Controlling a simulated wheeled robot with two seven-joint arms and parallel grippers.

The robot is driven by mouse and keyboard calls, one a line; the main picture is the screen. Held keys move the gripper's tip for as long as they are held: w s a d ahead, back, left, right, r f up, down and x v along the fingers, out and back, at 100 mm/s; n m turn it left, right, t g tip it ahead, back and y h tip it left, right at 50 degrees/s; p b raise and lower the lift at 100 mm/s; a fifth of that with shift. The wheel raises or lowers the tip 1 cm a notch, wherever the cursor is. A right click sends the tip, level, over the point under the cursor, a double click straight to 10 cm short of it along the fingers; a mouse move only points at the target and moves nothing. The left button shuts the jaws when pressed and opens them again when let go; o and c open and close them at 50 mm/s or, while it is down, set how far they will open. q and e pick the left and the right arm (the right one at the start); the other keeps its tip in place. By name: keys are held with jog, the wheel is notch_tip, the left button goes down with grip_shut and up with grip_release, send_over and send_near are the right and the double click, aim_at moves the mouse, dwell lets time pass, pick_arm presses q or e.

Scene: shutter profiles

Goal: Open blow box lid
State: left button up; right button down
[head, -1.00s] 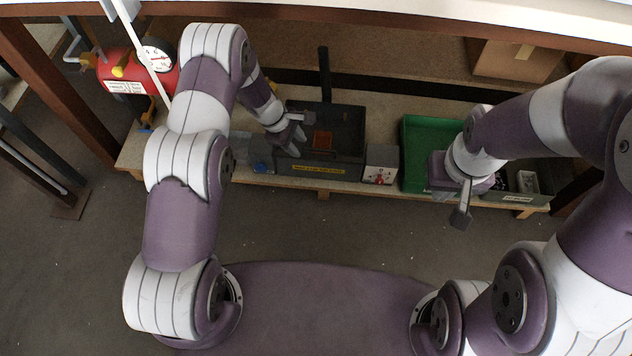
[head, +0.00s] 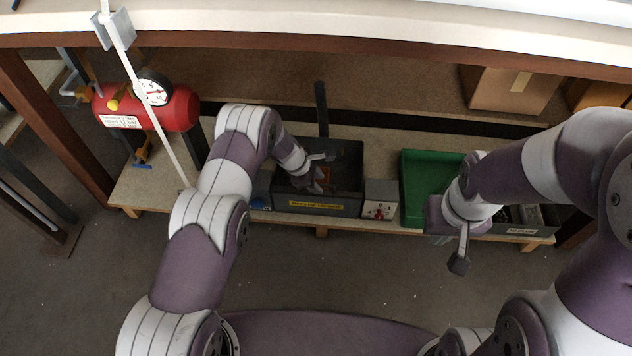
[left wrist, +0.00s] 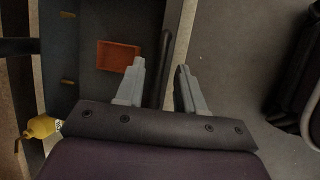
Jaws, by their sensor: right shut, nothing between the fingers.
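The blow box is a dark grey box with a yellow label on its front (head: 290,204), on the low shelf in the head view. Its dark inside and an orange tray (left wrist: 116,56) show in the left wrist view; I cannot make out whether a clear lid covers them. My left gripper (head: 324,172) is at the box. In the left wrist view its fingers (left wrist: 160,88) are apart, with a black bar (left wrist: 165,50) along the box edge showing between them; contact is unclear. My right gripper (head: 459,262) is shut and empty, in front of the green tray.
A green tray (head: 418,190) and a small white-fronted box (head: 379,208) stand right of the blow box. A red air tank with a gauge (head: 180,108) is at left. A black post (head: 321,105) rises behind the box. A table edge (head: 350,48) overhangs the shelf.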

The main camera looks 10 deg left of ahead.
pick_arm(q)
grip_shut()
jog(key=shift+w+r+p, duration=0.2)
jog(key=shift+r+p, duration=0.1)
jog(key=shift+r, duration=0.3)
jog(key=w+r, duration=0.8)
jog(key=r, duration=0.3)
jog(key=shift+r, duration=0.15)
jog(key=shift+w+a, duration=0.1)
